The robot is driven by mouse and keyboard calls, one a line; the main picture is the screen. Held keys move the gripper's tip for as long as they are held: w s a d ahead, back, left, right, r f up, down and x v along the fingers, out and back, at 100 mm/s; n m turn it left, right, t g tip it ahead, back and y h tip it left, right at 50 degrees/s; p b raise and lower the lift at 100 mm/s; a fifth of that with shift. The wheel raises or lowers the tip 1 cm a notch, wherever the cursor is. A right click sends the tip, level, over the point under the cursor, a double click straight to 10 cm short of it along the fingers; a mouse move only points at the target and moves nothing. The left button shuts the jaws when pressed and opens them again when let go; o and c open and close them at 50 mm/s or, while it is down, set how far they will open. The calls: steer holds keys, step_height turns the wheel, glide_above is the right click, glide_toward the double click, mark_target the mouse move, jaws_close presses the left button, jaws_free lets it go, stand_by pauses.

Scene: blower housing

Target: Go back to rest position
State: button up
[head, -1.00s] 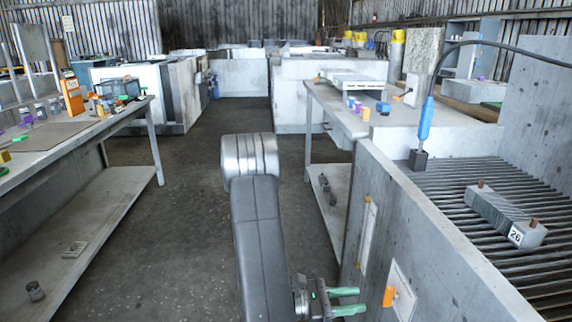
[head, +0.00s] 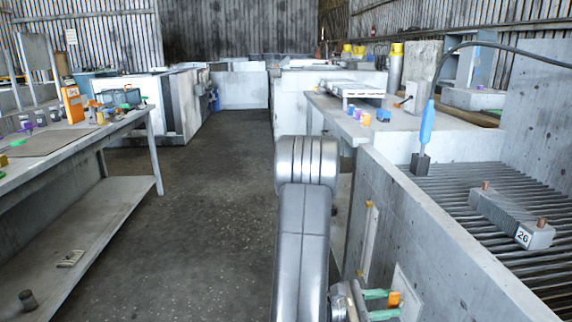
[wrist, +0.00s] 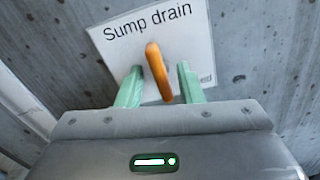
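My gripper (head: 382,304) is low in the head view, in front of the concrete wall of the blower housing. Its two green fingers are open, as the wrist view (wrist: 160,88) shows. An orange lever (wrist: 155,70) stands between the fingertips, with a gap on either side. Behind it is a white plate (wrist: 112,45) marked "Sump drain". In the head view the orange lever (head: 394,299) is right at the fingertips. Nothing is held. My arm reaches forward and down along the wall.
The concrete housing (head: 450,262) stands close on the right, with a slatted grate, a block marked 26 (head: 512,218) and a blue-handled tool (head: 426,125) on top. A workbench (head: 125,122) runs along the left. The floor aisle (head: 215,200) between them is clear.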

steer(key=shift+f+m+b, duration=0.2)
steer(key=shift+m+b, duration=0.55)
steer(key=shift+m, duration=0.35)
steer(key=shift+a+r+p, duration=0.25)
steer(key=shift+a+p, duration=0.15)
steer(key=shift+a, duration=0.45)
steer(key=shift+s+a+p, duration=0.15)
steer(key=shift+a+p, duration=0.05)
steer(key=shift+a, duration=0.9)
steer(key=shift+s+a+p, duration=0.1)
steer(key=shift+a+p, duration=0.1)
steer(key=shift+a, duration=0.9)
